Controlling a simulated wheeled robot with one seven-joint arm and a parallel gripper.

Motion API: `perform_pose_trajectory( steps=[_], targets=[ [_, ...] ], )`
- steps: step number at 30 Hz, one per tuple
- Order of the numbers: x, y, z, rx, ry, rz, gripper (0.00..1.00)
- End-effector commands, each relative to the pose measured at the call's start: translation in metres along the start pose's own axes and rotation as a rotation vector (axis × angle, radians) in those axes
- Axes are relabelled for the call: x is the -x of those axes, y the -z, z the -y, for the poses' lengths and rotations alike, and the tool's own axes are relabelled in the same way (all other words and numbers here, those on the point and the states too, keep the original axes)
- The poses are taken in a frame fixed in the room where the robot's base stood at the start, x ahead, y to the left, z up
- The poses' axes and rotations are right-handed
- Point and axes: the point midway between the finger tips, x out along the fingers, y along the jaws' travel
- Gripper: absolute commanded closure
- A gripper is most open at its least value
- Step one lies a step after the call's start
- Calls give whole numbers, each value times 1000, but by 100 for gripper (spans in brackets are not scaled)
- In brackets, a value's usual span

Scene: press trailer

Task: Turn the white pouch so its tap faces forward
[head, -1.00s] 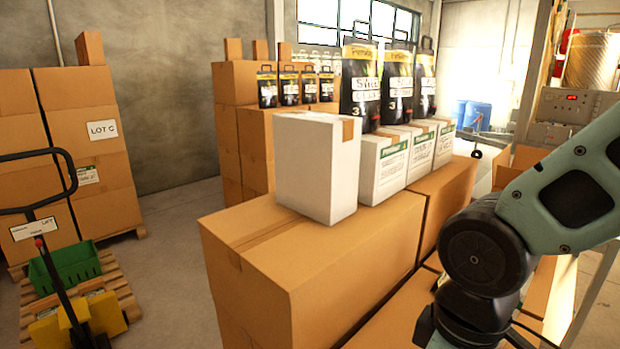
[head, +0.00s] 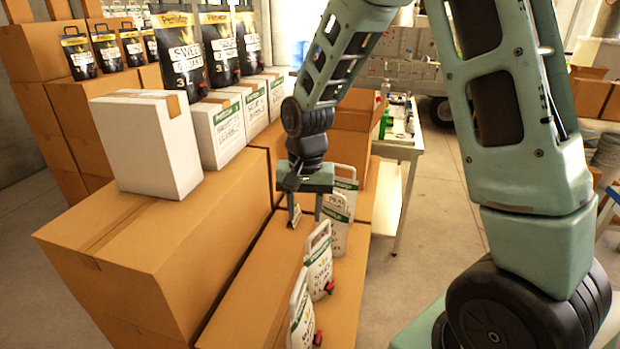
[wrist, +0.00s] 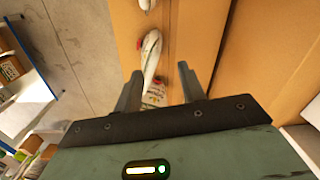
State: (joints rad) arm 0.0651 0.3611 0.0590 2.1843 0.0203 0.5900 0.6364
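Several white pouches with handles and green bands stand in a row on the lower cardboard boxes. The nearest pouch (head: 301,312) and the second pouch (head: 319,262) show red taps on their right sides. A third pouch (head: 337,220) and a fourth (head: 346,183) stand further back, partly hidden by each other and my gripper. Which one the task means I cannot tell. My gripper (head: 306,212) points down beside the third pouch, fingers apart. In the wrist view my gripper (wrist: 160,86) is open; a white pouch (wrist: 151,48) with a red tap shows beyond the fingertips.
Taller stacked boxes (head: 150,270) stand left of the row, carrying white cartons (head: 150,140) and large black pouches (head: 180,50). A work table (head: 400,150) stands behind at the right. Concrete floor (head: 420,270) is open right of the boxes.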

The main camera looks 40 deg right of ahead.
Motion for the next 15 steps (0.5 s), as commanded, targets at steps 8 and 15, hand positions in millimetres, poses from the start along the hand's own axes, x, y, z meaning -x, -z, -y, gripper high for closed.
perform_pose_trajectory(
  steps=[8,15],
  targets=[
    [0,54,-39,-275,-29,-18,60],
    [-1,54,-38,-526,-26,-23,60]
  ],
)
